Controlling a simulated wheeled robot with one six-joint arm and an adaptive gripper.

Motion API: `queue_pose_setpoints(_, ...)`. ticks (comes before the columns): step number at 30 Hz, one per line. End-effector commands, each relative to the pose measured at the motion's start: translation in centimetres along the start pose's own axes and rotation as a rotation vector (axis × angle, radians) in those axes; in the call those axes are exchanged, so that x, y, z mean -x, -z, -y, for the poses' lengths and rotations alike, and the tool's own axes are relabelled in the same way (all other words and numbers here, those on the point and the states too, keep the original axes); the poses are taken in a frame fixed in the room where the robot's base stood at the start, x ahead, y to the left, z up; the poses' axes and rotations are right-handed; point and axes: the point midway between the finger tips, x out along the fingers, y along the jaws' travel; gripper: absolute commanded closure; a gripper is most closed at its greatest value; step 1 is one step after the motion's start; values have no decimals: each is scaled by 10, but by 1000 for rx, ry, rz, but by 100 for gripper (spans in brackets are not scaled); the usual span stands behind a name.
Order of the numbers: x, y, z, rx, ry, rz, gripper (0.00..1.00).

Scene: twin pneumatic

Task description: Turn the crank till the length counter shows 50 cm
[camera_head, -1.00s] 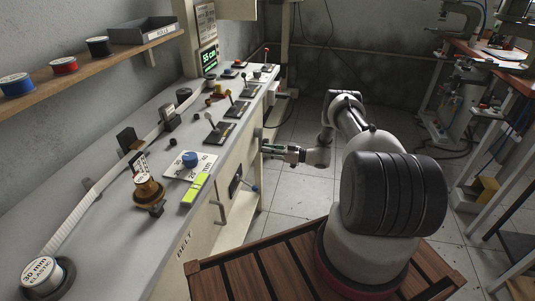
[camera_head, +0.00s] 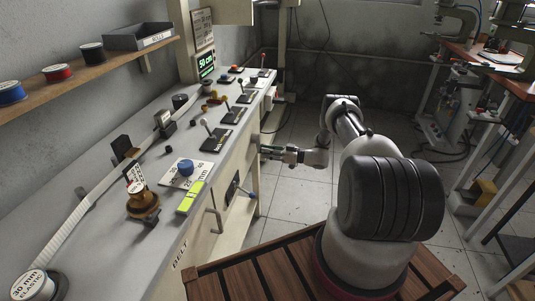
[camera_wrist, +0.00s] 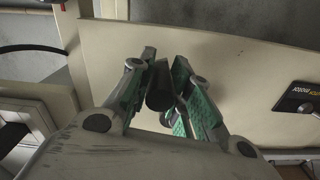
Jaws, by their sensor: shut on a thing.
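The length counter (camera_head: 206,65) is a small green-lit display on the post at the back of the bench, and it appears to read 50 cm. My gripper (camera_head: 266,151) is at the bench's front panel, right of the yellow-green block. In the wrist view my gripper (camera_wrist: 160,90) is shut on a dark rounded handle (camera_wrist: 159,98), which I take for the crank's grip. The rest of the crank is hidden behind the fingers. The white elastic tape (camera_head: 95,195) runs along the bench top from a spool (camera_head: 35,285) labelled 30 mm elastic.
Several levers stand on the bench top, one of them at the near end of the row (camera_head: 212,135). A blue knob (camera_head: 185,167) sits on a marked dial plate. A lever with a blue tip (camera_head: 253,194) sticks out of the front panel. Tiled floor (camera_head: 290,200) is open beside the bench.

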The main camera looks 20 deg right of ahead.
Motion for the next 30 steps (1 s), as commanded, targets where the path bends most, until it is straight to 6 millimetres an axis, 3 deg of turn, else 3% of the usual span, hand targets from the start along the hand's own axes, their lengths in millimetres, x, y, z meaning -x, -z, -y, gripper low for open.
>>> queue_pose_setpoints(3, 2, 1, -4, 0, -12, -1, 100)
queue_pose_setpoints(4, 2, 1, -4, 0, -11, 0, 77)
queue_pose_setpoints(7, 2, 0, -3, -1, -10, 0, 59)
queue_pose_setpoints(22, 4, -1, 0, -1, -2, 0, 58)
queue_pose_setpoints(26, 21, -1, 0, 0, -2, 0, 58)
queue_pose_setpoints(30, 52, -1, -1, 0, -5, 0, 58)
